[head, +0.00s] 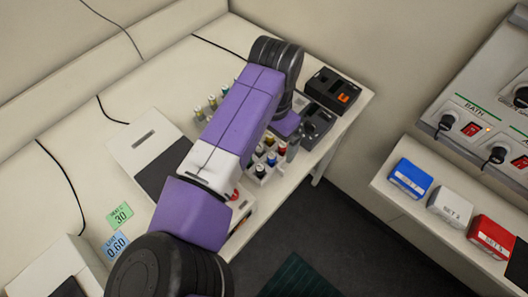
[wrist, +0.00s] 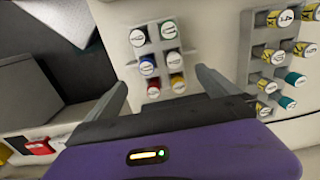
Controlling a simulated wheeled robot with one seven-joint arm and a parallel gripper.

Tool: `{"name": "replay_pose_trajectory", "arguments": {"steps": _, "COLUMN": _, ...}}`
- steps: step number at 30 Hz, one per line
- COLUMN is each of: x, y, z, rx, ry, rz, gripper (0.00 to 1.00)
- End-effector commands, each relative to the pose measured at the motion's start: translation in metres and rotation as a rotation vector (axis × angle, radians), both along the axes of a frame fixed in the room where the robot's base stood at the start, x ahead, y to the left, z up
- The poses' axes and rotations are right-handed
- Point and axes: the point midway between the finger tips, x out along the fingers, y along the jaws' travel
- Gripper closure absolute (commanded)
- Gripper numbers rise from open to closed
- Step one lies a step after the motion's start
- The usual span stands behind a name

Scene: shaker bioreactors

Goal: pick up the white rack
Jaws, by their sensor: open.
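The white rack (wrist: 155,47) stands on the bench and holds several vials with green, red, blue and yellow caps. It also shows in the head view (head: 263,180), just right of my arm. My gripper (wrist: 161,78) is open. Its two fingers reach toward the near end of the rack, one on each side in the wrist view, with nothing held between them. I cannot tell how high the fingers are above the rack. In the head view my arm hides part of the bench around it.
A second rack of yellow and teal vials (wrist: 262,50) stands to the right in the wrist view. Dark devices (head: 332,90) sit at the bench's far end. Blue, white and red boxes (head: 410,178) line a separate shelf. Dark floor lies between.

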Motion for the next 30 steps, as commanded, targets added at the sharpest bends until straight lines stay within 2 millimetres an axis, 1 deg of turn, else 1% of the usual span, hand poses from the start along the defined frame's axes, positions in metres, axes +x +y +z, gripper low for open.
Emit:
{"name": "replay_pose_trajectory", "arguments": {"steps": 1, "x": -0.001, "y": -0.001, "z": -0.006, "rx": -0.003, "ry": 0.002, "rz": 0.0, "gripper": 0.01}}
{"name": "replay_pose_trajectory", "arguments": {"steps": 7, "x": 0.001, "y": 0.0, "z": -0.025, "rx": -0.003, "ry": 0.004, "rz": 0.001, "gripper": 0.01}}
{"name": "replay_pose_trajectory", "arguments": {"steps": 12, "x": 0.004, "y": 0.002, "z": -0.05, "rx": -0.002, "ry": 0.003, "rz": 0.001, "gripper": 0.01}}
{"name": "replay_pose_trajectory", "arguments": {"steps": 15, "x": 0.004, "y": 0.002, "z": -0.06, "rx": -0.003, "ry": 0.003, "rz": 0.001, "gripper": 0.01}}
{"name": "replay_pose_trajectory", "arguments": {"steps": 18, "x": 0.004, "y": 0.003, "z": -0.064, "rx": -0.001, "ry": 0.002, "rz": 0.0, "gripper": 0.01}}
{"name": "replay_pose_trajectory", "arguments": {"steps": 23, "x": 0.004, "y": 0.003, "z": -0.065, "rx": 0.0, "ry": 0.001, "rz": -0.001, "gripper": 0.01}}
{"name": "replay_pose_trajectory", "arguments": {"steps": 24, "x": 0.004, "y": 0.003, "z": -0.065, "rx": 0.0, "ry": 0.001, "rz": 0.0, "gripper": 0.03}}
{"name": "replay_pose_trajectory", "arguments": {"steps": 26, "x": 0.004, "y": 0.003, "z": -0.065, "rx": 0.0, "ry": 0.001, "rz": 0.0, "gripper": 0.15}}
{"name": "replay_pose_trajectory", "arguments": {"steps": 30, "x": 0.004, "y": 0.003, "z": -0.064, "rx": 0.0, "ry": 0.001, "rz": 0.0, "gripper": 0.43}}
